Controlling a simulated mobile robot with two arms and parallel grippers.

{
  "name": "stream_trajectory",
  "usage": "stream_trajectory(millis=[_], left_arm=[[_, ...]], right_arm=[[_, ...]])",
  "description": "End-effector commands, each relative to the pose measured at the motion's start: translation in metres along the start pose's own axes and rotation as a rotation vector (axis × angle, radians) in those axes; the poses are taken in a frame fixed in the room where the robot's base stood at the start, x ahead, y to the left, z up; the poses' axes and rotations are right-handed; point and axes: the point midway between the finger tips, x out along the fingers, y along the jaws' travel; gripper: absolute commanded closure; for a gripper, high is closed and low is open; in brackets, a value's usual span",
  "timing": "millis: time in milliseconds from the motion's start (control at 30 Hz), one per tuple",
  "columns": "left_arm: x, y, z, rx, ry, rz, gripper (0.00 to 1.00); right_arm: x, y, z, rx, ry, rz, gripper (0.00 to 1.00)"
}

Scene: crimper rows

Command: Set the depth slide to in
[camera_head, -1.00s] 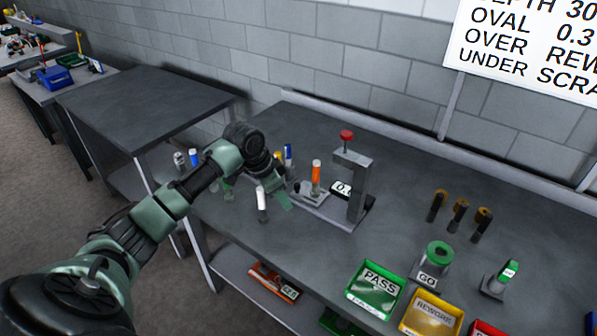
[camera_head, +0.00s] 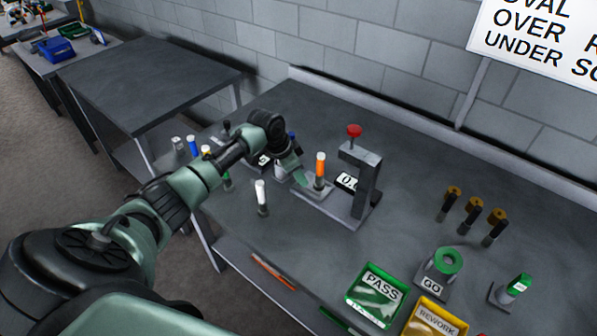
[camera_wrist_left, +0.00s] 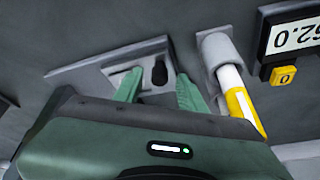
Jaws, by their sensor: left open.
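The depth slide shows in the left wrist view as a black knob (camera_wrist_left: 160,70) on a small grey plate (camera_wrist_left: 96,70). In the head view my forearm and gripper partly hide this end of the gauge stand (camera_head: 364,190), which has a red knob on top. My left gripper (camera_head: 300,181) is at the left end of the stand's base. In the left wrist view its green fingers (camera_wrist_left: 158,84) are open, one on each side of the black knob, with gaps visible. My right gripper is out of view.
The stand's display (camera_wrist_left: 292,35) and yellow button (camera_wrist_left: 284,75) are near the right finger. A white-topped part (camera_head: 261,195) stands in front of the gripper. PASS (camera_head: 378,290) and REWORK (camera_head: 432,318) trays and a GO ring (camera_head: 446,262) are right.

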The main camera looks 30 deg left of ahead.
Motion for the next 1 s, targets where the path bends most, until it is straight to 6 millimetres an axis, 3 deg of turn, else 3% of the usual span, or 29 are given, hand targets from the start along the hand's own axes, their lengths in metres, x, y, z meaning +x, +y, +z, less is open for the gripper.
stream_trajectory(millis=[100, 267, 400, 600, 1000], left_arm=[[0.002, 0.0, 0.0, 0.0, -0.001, 0.0, 0.59], [0.002, 0.0, 0.0, 0.0, 0.0, 0.0, 0.62], [0.002, 0.0, 0.0, 0.0, 0.0, 0.0, 1.0], [0.002, 0.0, 0.0, 0.0, 0.0, -0.001, 1.0], [0.001, 0.0, 0.0, 0.0, 0.0, -0.001, 1.0]], right_arm=[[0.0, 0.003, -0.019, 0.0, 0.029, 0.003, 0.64], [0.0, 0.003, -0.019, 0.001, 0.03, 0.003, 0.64], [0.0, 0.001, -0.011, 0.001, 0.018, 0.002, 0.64], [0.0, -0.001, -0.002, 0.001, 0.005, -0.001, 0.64], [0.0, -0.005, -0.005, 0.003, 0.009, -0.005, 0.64]])
